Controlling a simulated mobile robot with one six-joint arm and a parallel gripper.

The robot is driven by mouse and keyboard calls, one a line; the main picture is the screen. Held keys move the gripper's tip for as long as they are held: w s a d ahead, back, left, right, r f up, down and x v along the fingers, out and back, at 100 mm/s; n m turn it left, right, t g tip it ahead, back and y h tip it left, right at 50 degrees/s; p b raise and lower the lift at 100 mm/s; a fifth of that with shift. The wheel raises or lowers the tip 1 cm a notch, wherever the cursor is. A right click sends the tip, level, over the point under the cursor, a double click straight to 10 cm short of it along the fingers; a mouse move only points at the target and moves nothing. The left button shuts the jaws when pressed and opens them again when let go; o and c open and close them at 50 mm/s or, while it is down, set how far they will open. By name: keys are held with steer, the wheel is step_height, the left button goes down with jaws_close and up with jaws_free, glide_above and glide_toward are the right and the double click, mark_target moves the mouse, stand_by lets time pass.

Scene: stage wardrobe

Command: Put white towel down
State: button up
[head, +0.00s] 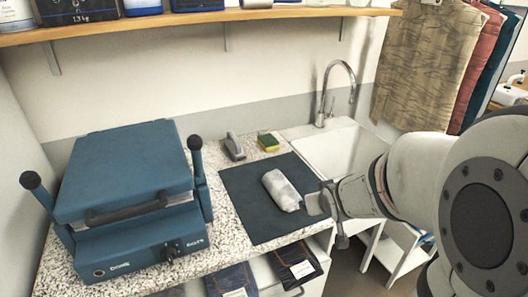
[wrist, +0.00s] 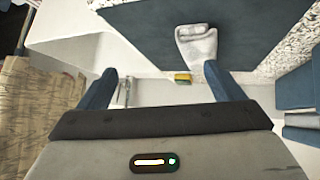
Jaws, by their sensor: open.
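The white towel (head: 281,190) is a rolled or folded bundle lying on the dark mat (head: 240,205) on the counter. It also shows in the wrist view (wrist: 197,45), on the mat (wrist: 120,22), beyond my right-hand finger. My gripper (head: 326,214) is just right of the towel in the head view, near the mat's right edge. In the wrist view my gripper (wrist: 160,74) has its two blue fingers spread wide with nothing between them. The towel looks free of both fingers.
A blue press (head: 125,195) with raised handles fills the counter's left. A grey tool (head: 234,146) and a yellow-green sponge (head: 268,142) stand behind the mat. A white sink (head: 335,150) with a tall faucet (head: 337,85) is at the right. Clothes (head: 425,60) hang beyond it.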

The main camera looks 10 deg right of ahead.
mark_target(288, 196)
steer(key=shift+o, duration=0.7)
steer(key=w+a+f+t+y+b, duration=0.1)
steer(key=w+f, duration=0.1)
steer(key=w+f+n+t+y+b, duration=0.1)
steer(key=f, duration=0.2)
steer(key=w+a+f+n+t+y, duration=0.1)
steer(key=w+f+y, duration=0.1)
steer(key=f, duration=0.1)
steer(key=shift+w+a+b, duration=0.3)
steer(key=shift+a+b, duration=0.05)
steer(key=shift+b, duration=0.05)
steer(key=shift+w+a+f+t+y, duration=0.15)
steer(key=shift+a+f+t+y, duration=0.3)
steer(key=shift+y, duration=0.15)
steer(key=shift+w+a, duration=0.15)
steer(key=shift+w, duration=0.05)
steer(key=x, duration=0.5)
steer(key=r+x, duration=0.1)
steer(key=x, duration=0.1)
steer(key=shift+w+a+f+p, duration=0.1)
steer(key=shift+w+p, duration=0.2)
steer(key=shift+w, duration=0.05)
steer(key=shift+c, duration=0.5)
steer(key=c, duration=1.1)
steer(key=shift+o, duration=0.2)
